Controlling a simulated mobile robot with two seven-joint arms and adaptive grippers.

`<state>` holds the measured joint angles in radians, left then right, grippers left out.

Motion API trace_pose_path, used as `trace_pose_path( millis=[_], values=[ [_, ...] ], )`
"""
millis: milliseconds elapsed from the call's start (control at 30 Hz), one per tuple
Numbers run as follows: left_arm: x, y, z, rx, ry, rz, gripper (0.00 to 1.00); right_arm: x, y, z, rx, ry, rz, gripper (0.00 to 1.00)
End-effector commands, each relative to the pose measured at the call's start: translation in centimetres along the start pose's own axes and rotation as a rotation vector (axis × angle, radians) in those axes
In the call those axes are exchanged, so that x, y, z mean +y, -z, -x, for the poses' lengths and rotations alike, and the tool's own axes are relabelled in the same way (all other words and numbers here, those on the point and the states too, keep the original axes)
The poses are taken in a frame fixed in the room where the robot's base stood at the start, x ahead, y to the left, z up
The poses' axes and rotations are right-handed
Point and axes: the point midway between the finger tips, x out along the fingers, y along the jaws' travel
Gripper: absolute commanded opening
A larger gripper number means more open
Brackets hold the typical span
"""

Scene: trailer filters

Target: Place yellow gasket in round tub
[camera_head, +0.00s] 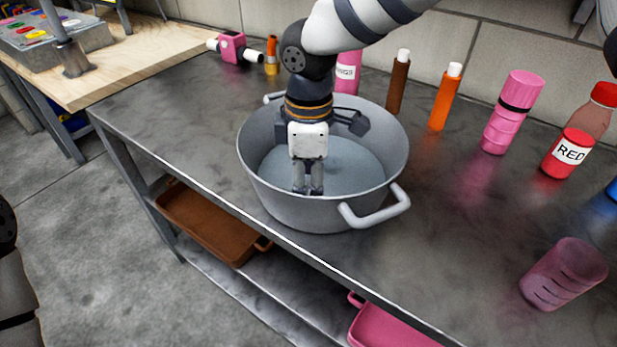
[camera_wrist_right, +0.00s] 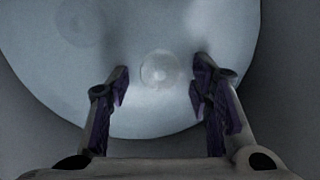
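The round tub (camera_head: 375,190) is a grey metal pot with side handles, standing on the dark metal bench. My right gripper (camera_head: 308,190) points down inside it, its fingertips low in the tub. In the right wrist view the right gripper (camera_wrist_right: 160,78) has its two fingers apart, with nothing held between them. Beyond them is the pale tub floor (camera_wrist_right: 100,70), with a faint round bright spot between the fingers that may be a reflection. I cannot make out a yellow gasket in the tub. My left gripper is not in view.
Pink (camera_head: 512,112), orange (camera_head: 445,97) and brown (camera_head: 398,82) containers and a RED-labelled bottle (camera_head: 568,153) line the bench's back and right. A pink ribbed cup (camera_head: 564,273) stands front right. A grey block (camera_head: 55,40) with small coloured pieces sits on the wooden table.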

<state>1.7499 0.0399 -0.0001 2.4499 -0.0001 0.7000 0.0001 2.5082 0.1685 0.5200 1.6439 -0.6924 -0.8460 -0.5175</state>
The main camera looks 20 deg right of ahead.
Motion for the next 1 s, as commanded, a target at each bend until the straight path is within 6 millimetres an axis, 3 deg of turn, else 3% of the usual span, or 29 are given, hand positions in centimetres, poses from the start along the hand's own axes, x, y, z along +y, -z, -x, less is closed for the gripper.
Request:
trace_pose_path(
  millis=[333, 700, 833, 1000],
  values=[
    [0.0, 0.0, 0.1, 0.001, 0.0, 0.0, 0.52, 0.1, 0.0, 0.8, 0.002, -0.003, -0.001, 0.52],
    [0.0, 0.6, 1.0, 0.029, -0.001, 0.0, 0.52, 0.1, 0.0, 10.2, 0.003, -0.005, -0.001, 0.52],
    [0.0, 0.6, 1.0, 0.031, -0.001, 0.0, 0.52, 0.1, 0.0, 11.9, 0.001, -0.001, -0.001, 0.52],
    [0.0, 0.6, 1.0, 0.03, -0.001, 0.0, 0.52, 0.0, 0.0, 12.4, -0.001, 0.003, 0.0, 0.52]
  ],
)
